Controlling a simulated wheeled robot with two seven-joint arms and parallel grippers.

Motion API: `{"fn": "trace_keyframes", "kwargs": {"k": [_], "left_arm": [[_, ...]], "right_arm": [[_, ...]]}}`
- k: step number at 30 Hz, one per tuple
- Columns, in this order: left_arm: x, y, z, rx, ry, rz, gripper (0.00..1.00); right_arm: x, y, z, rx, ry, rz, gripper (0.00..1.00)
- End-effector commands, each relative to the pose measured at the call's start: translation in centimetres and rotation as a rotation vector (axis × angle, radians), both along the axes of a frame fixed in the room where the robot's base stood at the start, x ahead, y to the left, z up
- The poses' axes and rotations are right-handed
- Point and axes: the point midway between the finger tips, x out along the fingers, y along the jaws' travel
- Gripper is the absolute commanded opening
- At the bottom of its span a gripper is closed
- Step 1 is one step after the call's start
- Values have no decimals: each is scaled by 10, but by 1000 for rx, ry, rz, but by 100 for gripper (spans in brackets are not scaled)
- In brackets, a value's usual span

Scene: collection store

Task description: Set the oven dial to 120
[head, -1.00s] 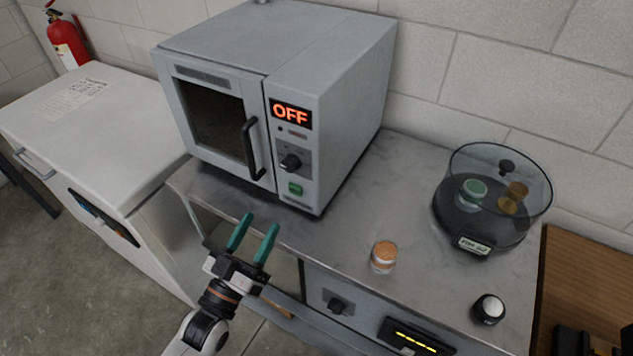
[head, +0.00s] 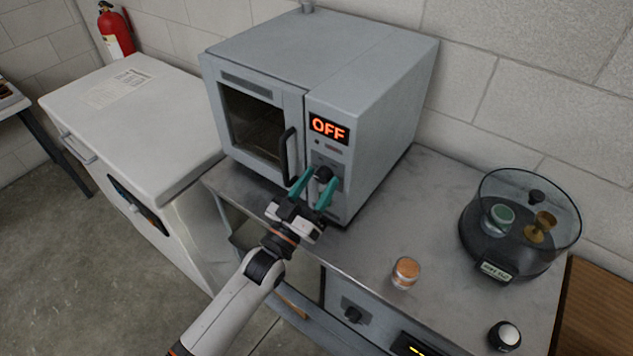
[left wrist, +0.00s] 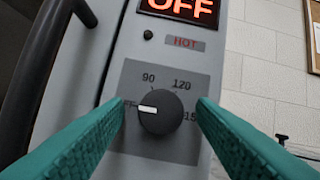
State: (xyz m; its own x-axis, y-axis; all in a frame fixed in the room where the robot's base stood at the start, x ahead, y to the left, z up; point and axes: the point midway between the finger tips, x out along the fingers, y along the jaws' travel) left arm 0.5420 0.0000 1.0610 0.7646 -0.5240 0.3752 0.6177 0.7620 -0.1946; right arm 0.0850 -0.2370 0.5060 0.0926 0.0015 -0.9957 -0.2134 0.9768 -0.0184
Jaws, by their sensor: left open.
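The grey oven (head: 375,100) stands on the counter with its door closed, and its display (head: 328,128) reads OFF in orange. The black oven dial (head: 323,174) is on the front panel; in the left wrist view the dial (left wrist: 161,112) has its white mark pointing left at OFF. The marks 90, 120 and a partly covered 15- run clockwise around it. My left gripper (head: 316,187) is open, its teal fingers on either side of the dial. In the left wrist view the fingers (left wrist: 160,117) flank the dial with gaps on both sides. My right gripper is not in view.
The black oven door handle (head: 287,156) is just left of my left gripper. On the counter are a jar with an orange lid (head: 406,272), a dark round knob-like item (head: 503,336) and a glass-covered container (head: 519,225). A white cabinet (head: 130,130) stands at left.

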Motion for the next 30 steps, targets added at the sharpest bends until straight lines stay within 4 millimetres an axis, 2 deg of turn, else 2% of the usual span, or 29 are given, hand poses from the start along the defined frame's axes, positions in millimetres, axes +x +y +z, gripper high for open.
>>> {"fn": "trace_keyframes", "kwargs": {"k": [5, 13, 23, 30], "left_arm": [[0, 0, 0, 0, 0, 0, 51], [0, 0, 0, 0, 0, 0, 7], [0, 1, -1, 40, -28, 0, 7], [1, 2, -1, 160, -115, -1, 7]], "right_arm": [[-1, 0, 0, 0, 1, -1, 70], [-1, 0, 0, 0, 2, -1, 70], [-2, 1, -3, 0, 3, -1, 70], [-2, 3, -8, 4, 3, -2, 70]]}}
